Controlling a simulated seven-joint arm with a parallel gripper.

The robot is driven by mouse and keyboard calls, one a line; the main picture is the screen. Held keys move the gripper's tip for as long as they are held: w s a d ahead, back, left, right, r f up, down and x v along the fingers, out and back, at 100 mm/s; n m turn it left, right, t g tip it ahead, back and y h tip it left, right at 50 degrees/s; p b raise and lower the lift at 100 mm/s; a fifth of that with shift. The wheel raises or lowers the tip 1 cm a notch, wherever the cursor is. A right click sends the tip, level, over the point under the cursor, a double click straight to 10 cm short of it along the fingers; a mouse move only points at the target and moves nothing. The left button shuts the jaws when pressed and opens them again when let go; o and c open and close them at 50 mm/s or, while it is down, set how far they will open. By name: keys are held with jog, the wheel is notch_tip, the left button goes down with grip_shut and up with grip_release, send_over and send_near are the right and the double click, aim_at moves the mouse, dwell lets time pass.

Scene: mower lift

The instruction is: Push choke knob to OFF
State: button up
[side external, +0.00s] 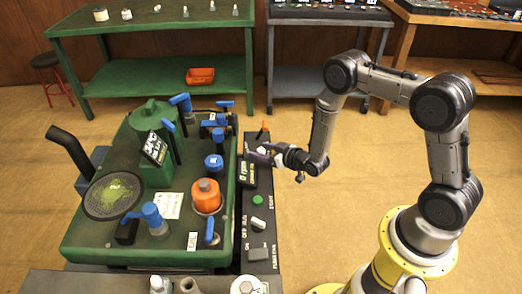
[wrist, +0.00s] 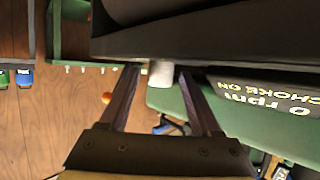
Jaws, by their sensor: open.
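My gripper (side external: 262,157) is at the upper end of the dark control strip, on the right side of the green mower. In the wrist view its two fingers (wrist: 160,88) are apart. A pale knob (wrist: 161,74), which looks like the choke knob, shows between the fingertips. I cannot tell whether they touch it. In the side view a small pale knob (side external: 262,150) shows at the fingertips, partly hidden. A black display (side external: 248,175) stands beside the gripper; in the wrist view the display (wrist: 265,95) reads "0 rpm" and "CHOKE ON", upside down.
An orange-topped lever (side external: 264,127) stands just behind the gripper. The green mower deck (side external: 90,240) carries blue handles, an orange cap (side external: 206,190) and a second display (side external: 155,148). A green button (side external: 257,199) sits nearer on the strip.

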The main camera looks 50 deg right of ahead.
jog(key=shift+w+f, duration=0.1)
jog(key=shift+w, duration=0.2)
grip_shut()
dwell(1.3)
